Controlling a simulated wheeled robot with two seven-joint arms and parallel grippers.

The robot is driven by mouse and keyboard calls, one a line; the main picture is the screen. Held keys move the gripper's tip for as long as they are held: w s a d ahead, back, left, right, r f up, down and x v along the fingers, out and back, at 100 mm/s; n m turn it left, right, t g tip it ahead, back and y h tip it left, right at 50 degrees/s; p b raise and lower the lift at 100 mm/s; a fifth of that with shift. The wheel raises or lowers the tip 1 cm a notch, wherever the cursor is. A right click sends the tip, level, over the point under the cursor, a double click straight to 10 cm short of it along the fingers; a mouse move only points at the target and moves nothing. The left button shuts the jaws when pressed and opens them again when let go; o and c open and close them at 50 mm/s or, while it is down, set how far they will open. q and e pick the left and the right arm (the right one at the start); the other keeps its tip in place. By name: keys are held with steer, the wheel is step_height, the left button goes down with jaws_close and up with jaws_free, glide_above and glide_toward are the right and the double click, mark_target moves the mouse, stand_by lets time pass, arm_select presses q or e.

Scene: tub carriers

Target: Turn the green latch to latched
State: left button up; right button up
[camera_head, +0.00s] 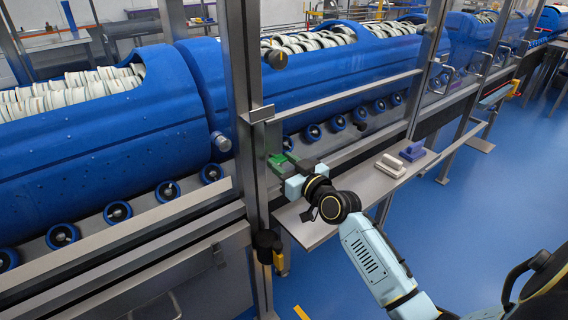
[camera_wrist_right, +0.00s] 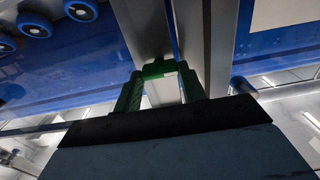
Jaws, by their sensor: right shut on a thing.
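The green latch (camera_head: 277,160) is on the steel post beside the blue tubs. My right gripper (camera_head: 287,166) reaches it from the lower right and is shut on it. In the right wrist view the green latch (camera_wrist_right: 158,68) shows at the tips of the fingers, against the grey metal. The fingers hide part of the latch, and I cannot tell its exact turn. My left gripper is not in view.
A steel shelf (camera_head: 312,232) lies below my right gripper. A beige block (camera_head: 391,166) and a purple block (camera_head: 412,151) with handles sit on its right part. Blue tubs (camera_head: 165,110) filled with white rings stand behind the steel posts. The blue floor at right is open.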

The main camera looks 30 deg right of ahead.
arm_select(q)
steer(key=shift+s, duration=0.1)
arm_select(e)
steer(key=m+p, duration=0.3)
steer(key=m, duration=0.4)
steer(key=shift+d+m, duration=0.15)
steer(key=shift+m, duration=0.15)
steer(key=shift+m+p, duration=0.35)
steer(key=shift+m, duration=0.05)
steer(key=m, duration=0.4)
steer(key=shift+f+m+p, duration=0.1)
steer(key=shift+m+p, duration=0.2)
steer(key=shift+p, duration=0.05)
steer(key=m, duration=0.4)
steer(key=shift+f, duration=0.1)
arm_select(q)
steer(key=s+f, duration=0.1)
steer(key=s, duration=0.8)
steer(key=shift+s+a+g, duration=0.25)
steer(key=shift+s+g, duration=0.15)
arm_select(e)
steer(key=shift+m, duration=0.4)
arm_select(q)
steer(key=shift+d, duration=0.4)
